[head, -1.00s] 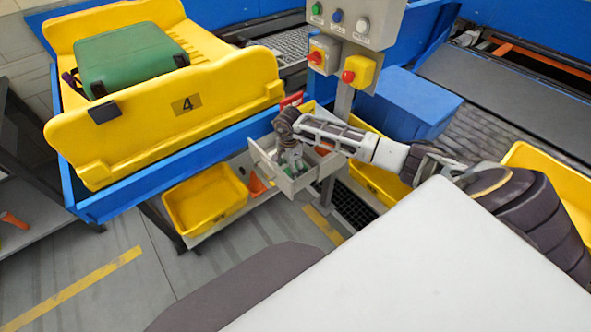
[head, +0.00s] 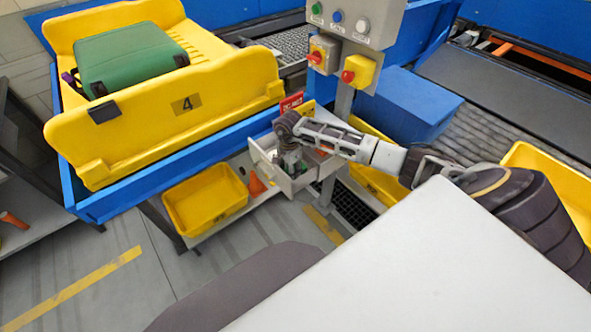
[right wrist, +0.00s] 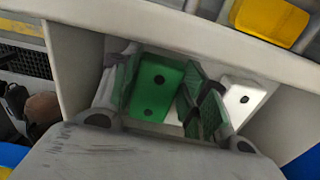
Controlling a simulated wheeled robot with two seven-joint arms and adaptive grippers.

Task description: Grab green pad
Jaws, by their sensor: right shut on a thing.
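The green pad (right wrist: 155,88) is a flat green block with two dark round spots. It sits inside a light grey open drawer box (right wrist: 78,62), which also shows below the control post in the head view (head: 298,185). My right gripper (right wrist: 163,100) reaches down into the box, one finger on each side of the green pad, and is shut on it. The finger faces are also green and ribbed. In the head view the right gripper (head: 291,162) partly hides the box's inside. My left gripper is not in view.
A white piece with a dark spot (right wrist: 241,98) lies in the box beside the right finger. A yellow bin (head: 205,201) stands left of the box. The control post (head: 345,98) stands just behind. A yellow tray (head: 160,128) carries a green suitcase (head: 131,57).

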